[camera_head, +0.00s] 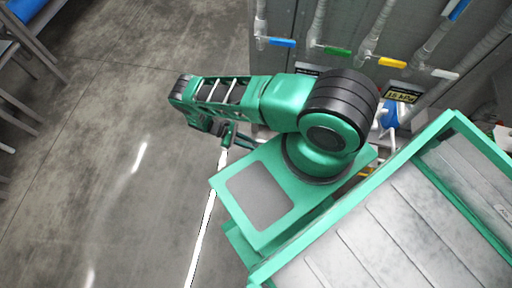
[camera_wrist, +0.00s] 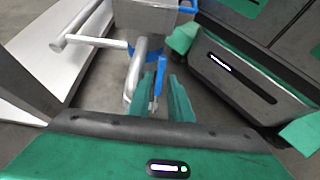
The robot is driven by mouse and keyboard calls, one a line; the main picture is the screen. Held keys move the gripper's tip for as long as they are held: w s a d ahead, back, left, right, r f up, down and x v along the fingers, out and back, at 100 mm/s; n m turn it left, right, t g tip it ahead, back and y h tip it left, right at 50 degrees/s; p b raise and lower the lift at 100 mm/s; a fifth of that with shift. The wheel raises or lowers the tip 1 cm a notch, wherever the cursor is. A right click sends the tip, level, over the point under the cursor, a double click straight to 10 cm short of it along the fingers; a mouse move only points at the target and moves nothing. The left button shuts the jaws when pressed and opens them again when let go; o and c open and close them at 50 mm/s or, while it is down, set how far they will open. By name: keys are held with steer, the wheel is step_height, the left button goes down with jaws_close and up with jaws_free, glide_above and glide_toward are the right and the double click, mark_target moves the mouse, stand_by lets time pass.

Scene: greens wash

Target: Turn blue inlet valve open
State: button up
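In the wrist view a blue lever (camera_wrist: 160,76) stands roughly upright beside a grey pipe (camera_wrist: 137,70) with a blue band. My gripper (camera_wrist: 160,92) is open, with green fingers to either side of the lever's lower part. I cannot tell whether they touch it. In the head view my gripper (camera_head: 236,141) is small, beneath the arm's far end, above the floor. A blue handle (camera_head: 281,43) lies crosswise on the leftmost wall pipe there. I cannot tell whether it is the lever in the wrist view.
Green (camera_head: 337,50), yellow (camera_head: 391,62) and white (camera_head: 445,73) handles sit on neighbouring wall pipes. Open floor (camera_head: 120,130) lies left.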

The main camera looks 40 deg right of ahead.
steer(key=v, duration=0.6)
steer(key=shift+w, duration=0.1)
